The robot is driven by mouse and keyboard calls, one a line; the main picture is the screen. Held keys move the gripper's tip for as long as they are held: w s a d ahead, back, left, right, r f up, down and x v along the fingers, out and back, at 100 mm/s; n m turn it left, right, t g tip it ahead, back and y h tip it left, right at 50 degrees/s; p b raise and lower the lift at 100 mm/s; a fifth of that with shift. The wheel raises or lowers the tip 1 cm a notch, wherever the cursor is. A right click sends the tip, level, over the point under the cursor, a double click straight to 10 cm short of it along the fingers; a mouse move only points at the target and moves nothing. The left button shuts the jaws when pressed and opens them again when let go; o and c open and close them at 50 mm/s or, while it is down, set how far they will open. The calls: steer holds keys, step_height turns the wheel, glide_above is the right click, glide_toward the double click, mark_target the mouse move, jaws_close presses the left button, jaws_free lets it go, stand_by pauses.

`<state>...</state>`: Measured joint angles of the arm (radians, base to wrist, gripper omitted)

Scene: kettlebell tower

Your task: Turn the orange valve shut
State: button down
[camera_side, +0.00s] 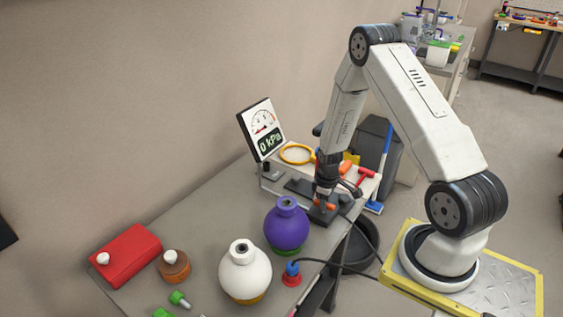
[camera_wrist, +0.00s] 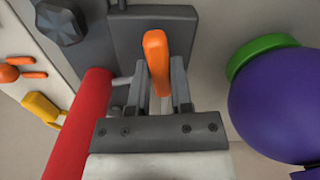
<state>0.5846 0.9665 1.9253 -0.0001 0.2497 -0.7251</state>
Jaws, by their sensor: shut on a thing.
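The orange valve (camera_wrist: 156,62) shows in the wrist view as a rounded orange handle in front of a dark grey block (camera_wrist: 182,30). My gripper (camera_wrist: 161,88) has a grey finger on each side of the handle and is shut on it. In the side view the orange valve (camera_side: 325,206) is a small orange patch under my gripper (camera_side: 321,200), mostly hidden by the fingers. A gauge panel (camera_side: 262,130) behind it has a dial and a display reading 0 kPa.
A purple kettlebell-like vessel (camera_side: 286,228) with a green base stands close by, left of my gripper. A white vessel (camera_side: 245,272), a red box (camera_side: 126,255) and a brown pot (camera_side: 174,267) stand farther left. A red cylinder (camera_wrist: 82,125) lies close beside my gripper.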

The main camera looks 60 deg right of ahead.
steer(key=shift+m, duration=0.4)
steer(key=c, duration=0.7)
jaws_free()
steer(key=shift+o, duration=0.2)
steer(key=shift+r, duration=0.15)
steer(key=shift+r, duration=2.85)
steer(key=shift+r, duration=0.1)
step_height(320, 180, up, 8)
steer(key=shift+f, duration=0.2)
